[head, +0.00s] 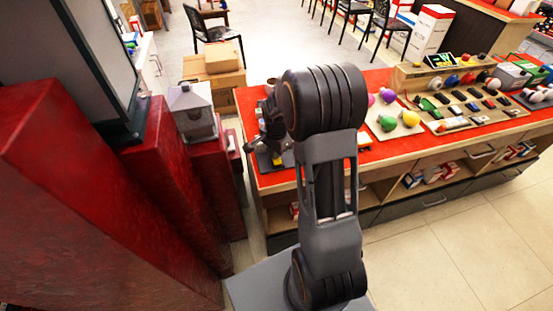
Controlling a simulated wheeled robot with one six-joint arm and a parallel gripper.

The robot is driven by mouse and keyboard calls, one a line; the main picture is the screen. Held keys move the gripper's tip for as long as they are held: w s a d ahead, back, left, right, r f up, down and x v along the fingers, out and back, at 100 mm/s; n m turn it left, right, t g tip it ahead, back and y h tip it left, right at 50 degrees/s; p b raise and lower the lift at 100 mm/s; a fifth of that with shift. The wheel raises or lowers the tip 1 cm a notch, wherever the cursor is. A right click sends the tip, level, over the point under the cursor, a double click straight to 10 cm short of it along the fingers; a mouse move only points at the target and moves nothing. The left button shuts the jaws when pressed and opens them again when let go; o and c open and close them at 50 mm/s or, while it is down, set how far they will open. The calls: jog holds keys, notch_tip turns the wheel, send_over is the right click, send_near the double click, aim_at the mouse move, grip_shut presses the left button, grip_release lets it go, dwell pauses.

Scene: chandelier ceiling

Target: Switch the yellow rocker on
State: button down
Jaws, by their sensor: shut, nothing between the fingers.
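My gripper (272,148) is at the left end of the red-topped counter, partly hidden by my own arm, with its fingers shut and nothing between them. It points down over a small dark panel or plate (264,163) on the counter. A small yellow spot (277,161) shows right below the gripper; it may be the yellow rocker, but it is too small to tell its shape or whether it is on or off. I cannot tell whether the fingers touch it.
The red counter (349,148) carries a board with coloured knobs, including a yellow one (411,118), and a board of several small switches (470,102) to the right. Red plinths (179,165) and a grey lantern-like model (192,112) stand close on the left. Cardboard boxes (220,60) stand behind.

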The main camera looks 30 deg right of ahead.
jog(key=shift+r+p, duration=2.6)
jog(key=shift+r, duration=0.9)
jog(key=shift+f, duration=0.1)
